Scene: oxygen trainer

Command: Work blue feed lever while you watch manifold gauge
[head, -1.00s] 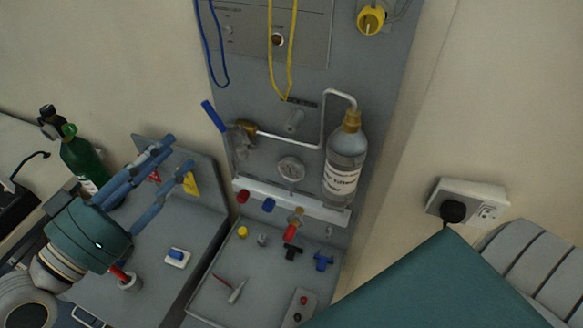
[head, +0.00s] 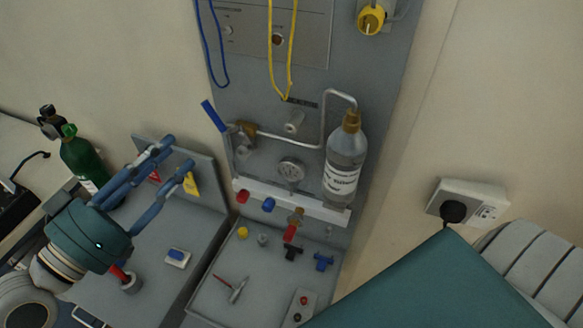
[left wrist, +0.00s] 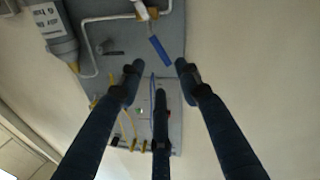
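The blue feed lever (head: 213,116) sticks up and to the left from a brass fitting (head: 246,130) on the grey wall panel. The lever also shows in the left wrist view (left wrist: 160,51), just beyond my fingers. The round manifold gauge (head: 291,171) is on the panel, below and right of the lever; its needle is too small to read. My left gripper (head: 178,163) is open and empty, its three fingers spread, left of and below the lever in the head view. In the left wrist view my left gripper (left wrist: 160,76) is apart from the lever. My right gripper is not in view.
A bent pipe (head: 322,112) runs from the fitting to a clear bottle (head: 345,160). Blue (head: 222,70) and yellow (head: 271,55) cords hang above. A grey tray (head: 215,300) with small parts lies below. A green cylinder (head: 82,158) stands at the left.

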